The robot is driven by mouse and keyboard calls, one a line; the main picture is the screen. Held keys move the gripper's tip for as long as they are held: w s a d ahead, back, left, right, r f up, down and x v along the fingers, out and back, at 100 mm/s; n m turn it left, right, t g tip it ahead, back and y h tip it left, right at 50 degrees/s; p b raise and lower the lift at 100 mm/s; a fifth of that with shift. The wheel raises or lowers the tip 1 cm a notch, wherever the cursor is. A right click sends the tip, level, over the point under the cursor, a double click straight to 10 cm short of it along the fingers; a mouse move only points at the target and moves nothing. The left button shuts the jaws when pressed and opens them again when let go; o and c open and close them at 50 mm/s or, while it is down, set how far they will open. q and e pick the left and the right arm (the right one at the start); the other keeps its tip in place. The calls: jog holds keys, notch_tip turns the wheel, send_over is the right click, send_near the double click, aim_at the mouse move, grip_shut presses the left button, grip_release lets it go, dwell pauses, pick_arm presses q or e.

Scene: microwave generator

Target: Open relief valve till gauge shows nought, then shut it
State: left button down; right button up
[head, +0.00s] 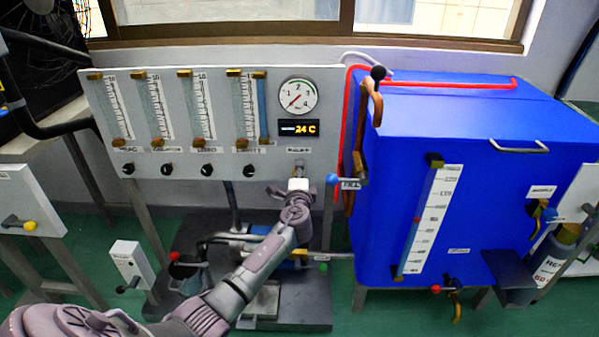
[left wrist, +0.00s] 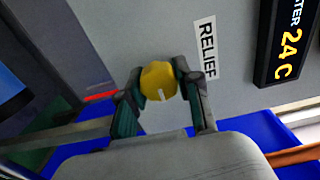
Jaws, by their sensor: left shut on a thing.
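The relief valve is a yellow knob (left wrist: 158,80) on the grey panel, beside a label reading RELIEF (left wrist: 206,48). My left gripper (left wrist: 160,84) has a finger on each side of the knob and is shut on it. A white mark shows on the knob's lower part in the left wrist view. In the head view my left gripper (head: 299,186) reaches the panel below the gauge and hides the knob. The round gauge (head: 298,96) has its needle pointing to the lower left; the exact reading is too small to tell. My right gripper is not in view.
Several flow tubes (head: 152,108) with black knobs below stand left of the gauge. A display (head: 298,129) reads 24 C. A blue tank (head: 470,190) with a red pipe and a blue-knobbed valve (head: 333,179) stands close on the right. A small pump stands below.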

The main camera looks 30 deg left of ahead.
pick_arm(q)
jog(key=shift+f, duration=0.1)
jog(key=c, duration=0.8)
grip_release()
jog(key=shift+s+d, duration=0.1)
jog(key=v, duration=1.2)
